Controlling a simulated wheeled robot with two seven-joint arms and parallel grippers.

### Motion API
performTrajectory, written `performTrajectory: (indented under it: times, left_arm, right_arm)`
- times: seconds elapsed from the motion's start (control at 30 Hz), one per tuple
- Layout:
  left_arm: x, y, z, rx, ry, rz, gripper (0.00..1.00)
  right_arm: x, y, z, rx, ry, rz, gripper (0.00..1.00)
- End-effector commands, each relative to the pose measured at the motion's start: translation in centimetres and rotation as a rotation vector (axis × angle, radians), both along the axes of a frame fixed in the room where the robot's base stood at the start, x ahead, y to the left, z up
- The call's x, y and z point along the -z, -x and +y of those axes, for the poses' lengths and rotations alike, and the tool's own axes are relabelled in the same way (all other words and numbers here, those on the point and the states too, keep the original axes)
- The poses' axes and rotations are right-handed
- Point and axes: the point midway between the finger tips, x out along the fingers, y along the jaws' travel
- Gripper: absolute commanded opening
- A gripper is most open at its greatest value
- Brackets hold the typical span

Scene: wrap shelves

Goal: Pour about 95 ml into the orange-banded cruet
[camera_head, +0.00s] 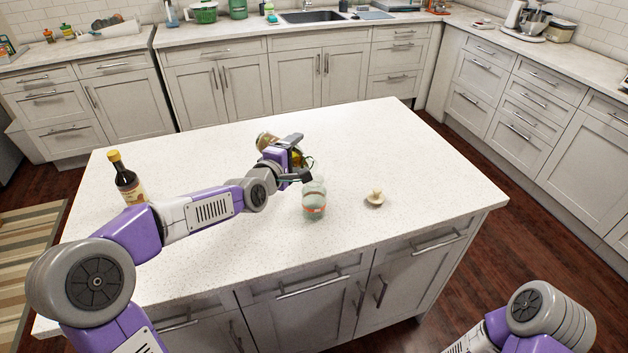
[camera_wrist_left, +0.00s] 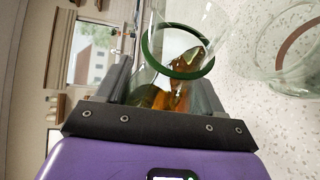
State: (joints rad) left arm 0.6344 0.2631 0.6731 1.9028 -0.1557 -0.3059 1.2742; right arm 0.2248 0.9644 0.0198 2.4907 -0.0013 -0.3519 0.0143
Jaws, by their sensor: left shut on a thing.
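The orange-banded cruet (camera_head: 314,198) is clear glass and stands upright on the island top. It shows partly at the right edge of the left wrist view (camera_wrist_left: 296,58), with its band. My left gripper (camera_head: 296,166) is shut on a green-banded glass vessel (camera_wrist_left: 181,72) holding amber liquid. This vessel is tilted and lies just above and behind the cruet in the head view, largely hidden by the gripper. I cannot make out a stream between them, or how much liquid is in the cruet. My right gripper is out of view.
A dark bottle with a yellow cap (camera_head: 127,178) stands at the island's left. A small beige object (camera_head: 375,198) lies right of the cruet. The island top (camera_head: 430,170) is clear farther right, and counters line the walls behind.

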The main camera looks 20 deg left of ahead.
Motion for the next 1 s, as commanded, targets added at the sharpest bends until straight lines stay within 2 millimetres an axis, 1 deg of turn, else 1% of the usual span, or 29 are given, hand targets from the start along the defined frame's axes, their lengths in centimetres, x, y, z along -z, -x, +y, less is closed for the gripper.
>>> performTrajectory:
  times: [0.03,1.0]
  left_arm:
    - [-0.24,-0.03,-0.03,-0.001,-0.005,-0.008,0.16]
    - [-0.84,0.01,-0.06,0.000,-0.064,-0.043,0.16]
  right_arm:
    - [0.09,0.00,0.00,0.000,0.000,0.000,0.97]
    - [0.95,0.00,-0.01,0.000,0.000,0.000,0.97]
